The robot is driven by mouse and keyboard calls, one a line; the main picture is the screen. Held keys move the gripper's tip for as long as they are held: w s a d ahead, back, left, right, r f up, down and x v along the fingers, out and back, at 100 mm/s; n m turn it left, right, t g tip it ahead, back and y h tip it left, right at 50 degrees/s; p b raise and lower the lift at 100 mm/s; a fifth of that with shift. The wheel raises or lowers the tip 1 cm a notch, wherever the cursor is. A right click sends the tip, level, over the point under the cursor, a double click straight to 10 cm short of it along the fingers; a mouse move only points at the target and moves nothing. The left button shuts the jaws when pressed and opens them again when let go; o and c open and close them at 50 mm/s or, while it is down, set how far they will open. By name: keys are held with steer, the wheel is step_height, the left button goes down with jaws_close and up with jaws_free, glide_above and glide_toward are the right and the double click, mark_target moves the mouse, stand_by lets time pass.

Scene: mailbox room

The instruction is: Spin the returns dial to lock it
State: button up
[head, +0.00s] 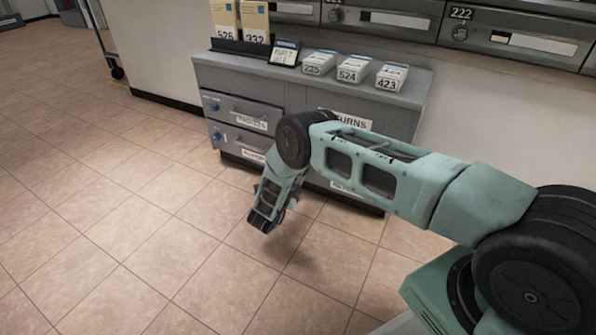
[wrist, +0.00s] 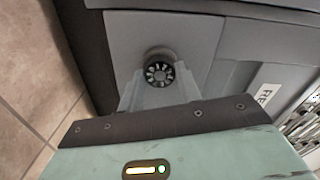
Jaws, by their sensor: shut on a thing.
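The returns dial (wrist: 158,73) is a dark round knob with light marks on a grey cabinet face in the wrist view. My gripper (wrist: 159,88) is shut on it, with one pale finger at each side of the knob. A white label (wrist: 265,97) starting with "RE" is to the right of the dial. In the head view the returns sign (head: 352,121) on the cabinet is partly covered by my arm. The dial and my fingertips are hidden behind my arm there.
The grey cabinet (head: 300,97) has a packets drawer and another drawer on its left, with blue knobs. Mailboxes (head: 510,38) line the wall above.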

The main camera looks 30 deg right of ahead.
steer(key=shift+m+p, duration=4.45)
steer(key=shift+m, duration=5.25)
steer(key=o, duration=1)
step_height(320, 180, up, 10)
steer(key=p, duration=0.6)
steer(key=shift+p, duration=0.35)
